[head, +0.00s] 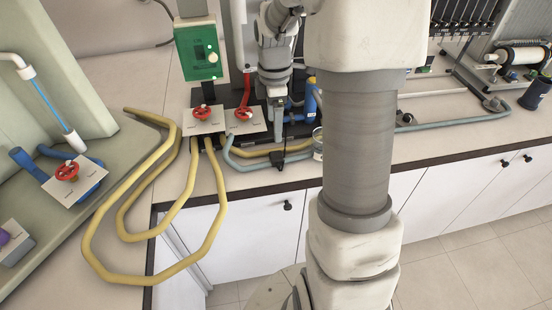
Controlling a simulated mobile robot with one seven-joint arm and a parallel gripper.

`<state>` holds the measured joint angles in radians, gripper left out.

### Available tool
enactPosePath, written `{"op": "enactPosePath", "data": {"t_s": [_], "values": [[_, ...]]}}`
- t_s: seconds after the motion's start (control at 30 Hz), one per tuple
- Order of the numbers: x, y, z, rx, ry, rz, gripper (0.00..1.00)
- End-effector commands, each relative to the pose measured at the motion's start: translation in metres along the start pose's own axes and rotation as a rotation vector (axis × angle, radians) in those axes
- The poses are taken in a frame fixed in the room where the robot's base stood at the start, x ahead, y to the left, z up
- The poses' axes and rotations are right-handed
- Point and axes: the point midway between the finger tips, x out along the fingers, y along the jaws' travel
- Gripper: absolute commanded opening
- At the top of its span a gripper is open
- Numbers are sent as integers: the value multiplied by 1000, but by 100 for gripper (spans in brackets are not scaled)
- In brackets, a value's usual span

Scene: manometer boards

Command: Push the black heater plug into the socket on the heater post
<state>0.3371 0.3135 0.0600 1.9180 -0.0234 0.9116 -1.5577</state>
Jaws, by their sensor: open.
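My gripper (279,148) points down over the front of the counter, in front of the valve boards. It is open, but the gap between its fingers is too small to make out. A small black piece (280,162) shows right at the fingertips, near the counter's front edge. It may be the heater plug; I cannot tell whether it touches the fingers. A green box (198,52) with a pale knob stands on a dark post (208,90) to the left of my gripper. It may be the heater post; I cannot make out a socket.
Red valve wheels on grey plates (203,122) stand left of my gripper. Yellow hoses (215,225) loop over the counter edge. A grey-blue hose (455,119) runs right. A black cup (536,93) stands far right. My arm hides the middle of the counter.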

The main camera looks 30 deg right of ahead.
Motion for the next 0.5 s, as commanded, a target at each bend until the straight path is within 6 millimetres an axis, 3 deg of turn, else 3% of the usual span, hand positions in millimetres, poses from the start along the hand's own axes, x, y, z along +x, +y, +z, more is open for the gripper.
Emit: {"op": "enactPosePath", "data": {"t_s": [0.2,0.33,0.5], "values": [[47,-1,0,1,0,-4,85],[62,0,0,1,0,-2,85],[66,0,0,1,0,1,85]]}}
